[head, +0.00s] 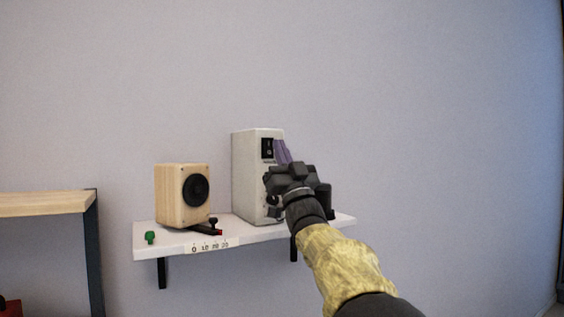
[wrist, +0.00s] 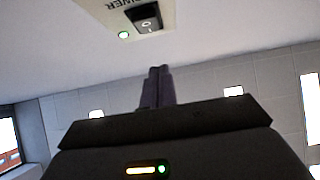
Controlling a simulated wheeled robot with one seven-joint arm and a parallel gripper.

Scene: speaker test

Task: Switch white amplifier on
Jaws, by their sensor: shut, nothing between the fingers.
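The white amplifier (head: 248,185) stands upright on a white wall shelf, with a dark switch panel (head: 267,148) high on its face. In the wrist view its black rocker power switch (wrist: 147,18) shows at the top, beside upside-down "POWER" lettering. A small green light (wrist: 123,35) glows next to the switch. My gripper (head: 280,146) is at the amplifier's upper right front, its purple fingers beside the switch panel. The fingers (wrist: 157,70) are shut and empty, and in the wrist view their tips sit apart from the switch in the picture. My gripper hides the amplifier's lower right part.
The white shelf (head: 150,248) also holds a wooden speaker (head: 170,195), a small green object (head: 150,237) and a black and red object (head: 214,230). A number strip (head: 212,246) is on its front edge. A wooden table (head: 45,204) stands at left. The wall at right is clear.

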